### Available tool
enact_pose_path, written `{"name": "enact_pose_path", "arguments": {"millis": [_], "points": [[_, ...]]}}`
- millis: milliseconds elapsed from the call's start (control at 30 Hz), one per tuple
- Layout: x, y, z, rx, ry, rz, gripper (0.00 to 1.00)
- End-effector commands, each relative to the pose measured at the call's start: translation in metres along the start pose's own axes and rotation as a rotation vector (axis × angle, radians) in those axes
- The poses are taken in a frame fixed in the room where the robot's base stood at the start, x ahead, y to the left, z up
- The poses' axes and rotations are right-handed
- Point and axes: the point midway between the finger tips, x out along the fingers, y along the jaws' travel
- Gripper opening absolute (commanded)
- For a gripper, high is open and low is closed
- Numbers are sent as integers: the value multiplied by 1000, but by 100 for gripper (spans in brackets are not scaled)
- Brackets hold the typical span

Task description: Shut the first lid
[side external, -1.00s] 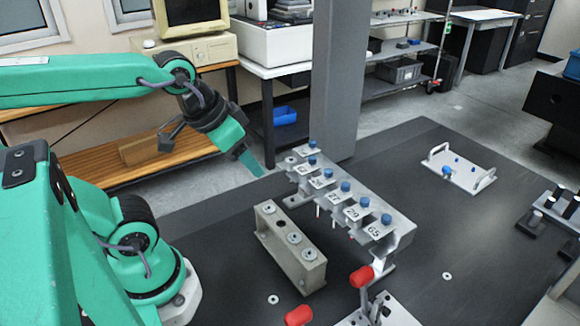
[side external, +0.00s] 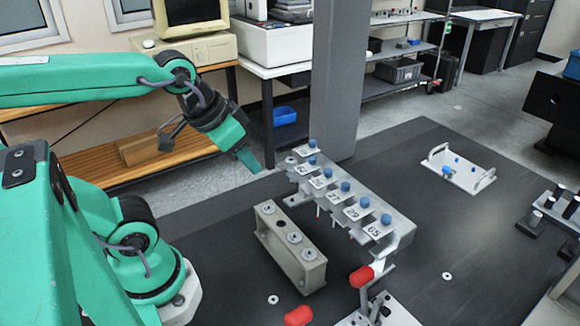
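A grey rack (side external: 398,238) stands on the dark table, with a row of several small numbered plates with blue knobs along it. They look like lids. The nearest plate (side external: 380,227) reads 65 and the one behind it (side external: 357,211) reads 29. The farthest plate (side external: 305,150) is at the rack's back left end. I cannot tell which is the first lid, or which are open or shut. My gripper (side external: 249,161) hangs left of the rack's far end, apart from it, pointing down and right. Only one finger edge shows clearly, so its opening is unclear. I see nothing held.
A grey block with round holes (side external: 301,265) stands left of the rack. Red-handled clamps (side external: 362,276) are at the front. A grey column (side external: 338,80) rises behind the rack. A white tray with handles (side external: 465,177) lies at the right. The table between rack and tray is mostly clear.

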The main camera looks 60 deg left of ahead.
Motion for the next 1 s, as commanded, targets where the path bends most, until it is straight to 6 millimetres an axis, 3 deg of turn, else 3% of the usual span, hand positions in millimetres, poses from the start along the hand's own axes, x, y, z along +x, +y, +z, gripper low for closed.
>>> {"name": "enact_pose_path", "arguments": {"millis": [33, 133, 167, 367, 567, 1000], "points": [[0, 0, -1, 0, -1, -1, 22], [-1, -1, -7, 0, -4, -3, 2], [0, -2, -9, 0, -6, -3, 0], [0, -7, -36, 0, -24, -13, 0], [5, -17, -77, 1, -51, -25, 0], [42, -50, -164, 3, -110, -48, 0]]}}
